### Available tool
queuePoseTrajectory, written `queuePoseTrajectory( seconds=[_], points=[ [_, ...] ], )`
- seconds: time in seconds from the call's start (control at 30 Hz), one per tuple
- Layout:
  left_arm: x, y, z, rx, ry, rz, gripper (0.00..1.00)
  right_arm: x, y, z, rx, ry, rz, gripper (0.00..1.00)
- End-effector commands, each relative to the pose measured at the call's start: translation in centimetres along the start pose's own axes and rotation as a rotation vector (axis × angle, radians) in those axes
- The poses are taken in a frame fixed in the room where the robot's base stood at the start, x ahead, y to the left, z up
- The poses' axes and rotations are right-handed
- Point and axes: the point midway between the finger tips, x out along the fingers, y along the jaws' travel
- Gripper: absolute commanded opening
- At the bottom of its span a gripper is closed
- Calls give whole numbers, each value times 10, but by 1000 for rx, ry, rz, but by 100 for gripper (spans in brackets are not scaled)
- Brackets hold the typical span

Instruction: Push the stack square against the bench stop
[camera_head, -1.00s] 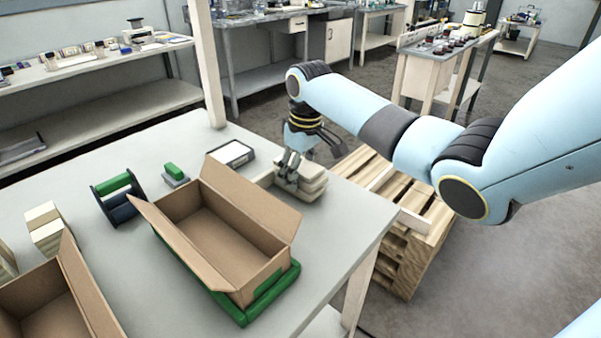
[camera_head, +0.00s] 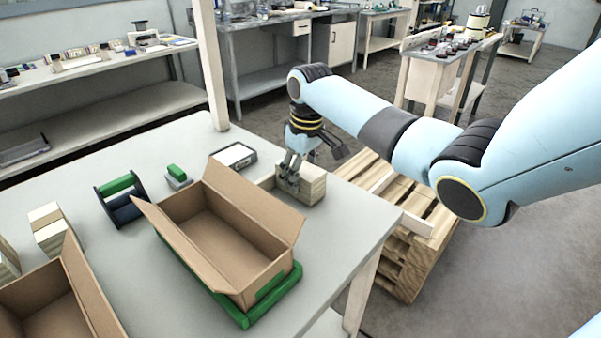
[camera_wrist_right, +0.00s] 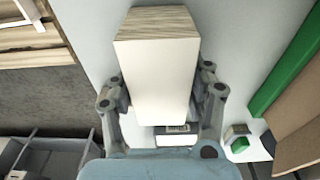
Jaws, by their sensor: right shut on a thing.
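The stack (camera_head: 313,187) is a pale, cream block of thin layers near the far right edge of the bench (camera_head: 345,235). My right gripper (camera_head: 289,176) comes down from above and is shut on it. In the right wrist view the stack (camera_wrist_right: 157,75) lies between the two fingers, its layers flush and its end showing wood-like streaks. A low pale strip (camera_head: 266,182), perhaps the bench stop, shows just left of the gripper, partly hidden; I cannot tell whether the stack touches it. My left gripper is out of view.
An open cardboard box (camera_head: 225,245) on a green base (camera_head: 270,298) stands left of the stack. A grey device with a white top (camera_head: 233,156), a green-and-dark dispenser (camera_head: 122,200) and a banded stack (camera_head: 46,228) lie further left. A wooden pallet (camera_head: 395,240) is beyond the bench edge.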

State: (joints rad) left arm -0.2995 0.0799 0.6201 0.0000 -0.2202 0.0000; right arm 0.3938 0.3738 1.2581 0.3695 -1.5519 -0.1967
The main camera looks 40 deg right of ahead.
Motion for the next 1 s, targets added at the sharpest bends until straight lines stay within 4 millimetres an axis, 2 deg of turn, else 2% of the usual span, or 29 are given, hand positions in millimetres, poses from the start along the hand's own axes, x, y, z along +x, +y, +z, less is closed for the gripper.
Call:
queuePoseTrajectory(
  seconds=[1.0],
  points=[
    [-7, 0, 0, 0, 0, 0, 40, -3, 0, -6, -1, 13, 1, 15]
  ],
)
